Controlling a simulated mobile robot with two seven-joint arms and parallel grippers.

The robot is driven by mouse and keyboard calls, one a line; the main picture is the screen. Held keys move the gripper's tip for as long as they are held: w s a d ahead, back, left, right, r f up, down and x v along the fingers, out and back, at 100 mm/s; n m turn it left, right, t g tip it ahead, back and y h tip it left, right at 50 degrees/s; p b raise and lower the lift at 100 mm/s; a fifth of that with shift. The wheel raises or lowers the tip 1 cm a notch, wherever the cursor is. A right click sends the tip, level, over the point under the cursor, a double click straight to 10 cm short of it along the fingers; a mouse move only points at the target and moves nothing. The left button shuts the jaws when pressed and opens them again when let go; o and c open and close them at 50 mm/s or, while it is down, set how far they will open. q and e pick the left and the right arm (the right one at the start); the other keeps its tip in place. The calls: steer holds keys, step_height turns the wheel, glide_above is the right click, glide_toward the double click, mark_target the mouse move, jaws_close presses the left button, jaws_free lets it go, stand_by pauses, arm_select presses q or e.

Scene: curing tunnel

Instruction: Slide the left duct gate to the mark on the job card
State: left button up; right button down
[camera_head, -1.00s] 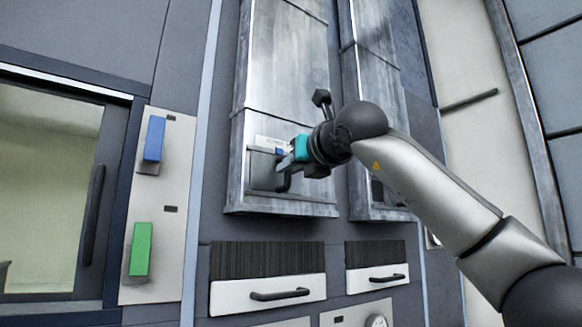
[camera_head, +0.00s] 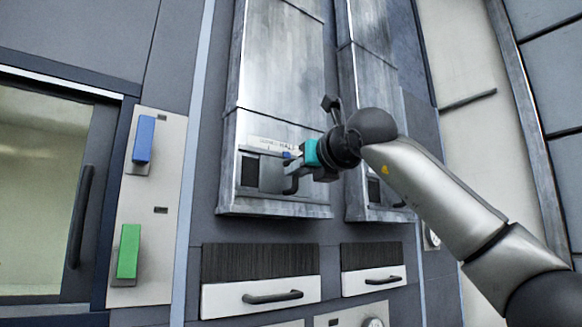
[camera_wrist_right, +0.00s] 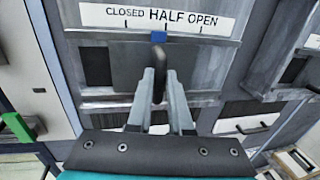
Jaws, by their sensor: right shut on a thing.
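The left duct gate (camera_head: 271,178) is a metal plate low on the left duct, with a dark upright handle (camera_wrist_right: 158,78). A dark opening (camera_head: 249,171) shows to the left of the plate. My right gripper (camera_head: 294,170) is shut on the handle; its two fingers (camera_wrist_right: 160,95) are on either side of it in the wrist view. The blue pointer (camera_wrist_right: 158,37) is below the white scale (camera_wrist_right: 155,16) reading CLOSED, HALF, OPEN. It sits near the middle tick, under the start of HALF. No job card can be made out. My left gripper is out of view.
A second duct (camera_head: 375,110) with its own gate stands to the right. Below are two white drawers (camera_head: 262,296) with dark handles. A panel with a blue block (camera_head: 143,139) and a green block (camera_head: 128,251) is at the left, beside a glazed door.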

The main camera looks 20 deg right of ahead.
steer(key=shift+w+d, duration=0.25)
steer(key=shift+d, duration=0.45)
steer(key=c, duration=1.2)
jaws_free()
steer(key=shift+s+a, duration=0.1)
steer(key=shift+a, duration=0.1)
steer(key=shift+c, duration=0.2)
steer(key=shift+o, duration=0.8)
steer(key=shift+r, duration=0.1)
steer(key=shift+o, duration=1.2)
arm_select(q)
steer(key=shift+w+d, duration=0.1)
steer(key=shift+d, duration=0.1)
